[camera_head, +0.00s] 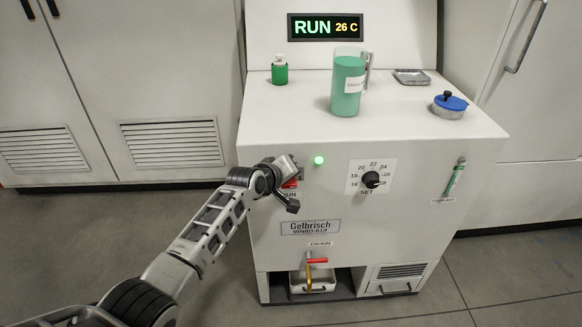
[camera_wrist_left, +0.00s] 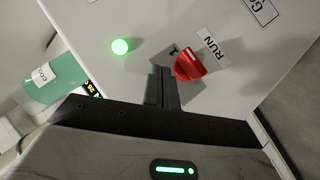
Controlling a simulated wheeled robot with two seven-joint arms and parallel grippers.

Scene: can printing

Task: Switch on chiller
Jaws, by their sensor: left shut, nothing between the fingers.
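The chiller (camera_head: 270,240) is a white cabinet labelled Gelbrisch. Its display (camera_head: 325,27) reads RUN 26 C, and a round green lamp (camera_head: 319,160) glows on the front; it also shows in the left wrist view (camera_wrist_left: 121,46). The red RUN switch (camera_head: 290,184) is mostly hidden by my left gripper (camera_head: 294,171) in the head view. In the left wrist view the red knob (camera_wrist_left: 189,65) sits just beside the shut, empty fingertips (camera_wrist_left: 162,75); I cannot tell whether they touch it. My right gripper is in neither view.
A dial (camera_head: 371,180) marked SET is right of the lamp. A drain valve with a red handle (camera_head: 316,261) is below. A green jug (camera_head: 348,83), green bottle (camera_head: 279,72), metal tray (camera_head: 411,77) and blue-lidded dish (camera_head: 450,106) stand on top. Grey cabinets (camera_head: 120,70) stand behind.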

